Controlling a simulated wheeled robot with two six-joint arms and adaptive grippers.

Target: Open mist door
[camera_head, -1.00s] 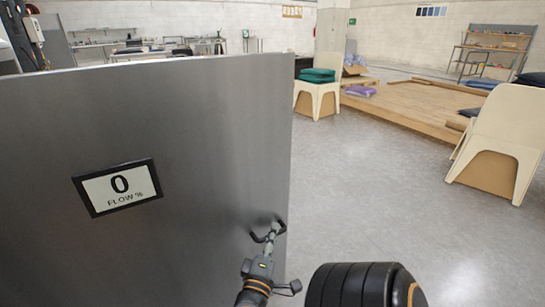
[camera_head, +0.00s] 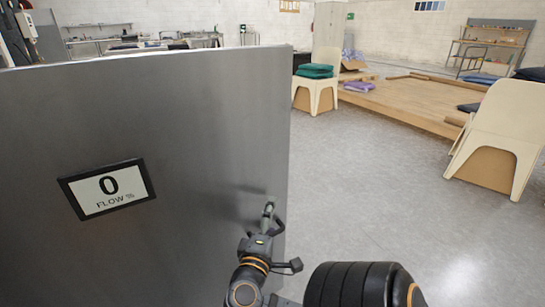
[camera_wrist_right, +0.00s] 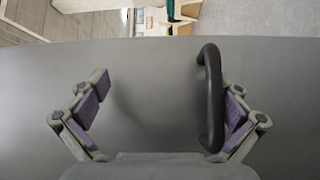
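The mist door (camera_head: 190,130) is a large grey metal panel filling the left of the head view. My right gripper (camera_wrist_right: 165,103) is open at the handle. In the right wrist view the handle stands between the two fingers, close beside the right one, with a wide gap to the left finger. In the head view this gripper (camera_head: 271,214) is at the panel's lower right. My left gripper is not in view.
Open grey floor (camera_head: 365,185) lies right of the panel. A cream chair (camera_head: 498,135) stands at the right, and another with green cushions (camera_head: 316,88) farther back. A low wooden platform (camera_head: 420,100) lies behind them.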

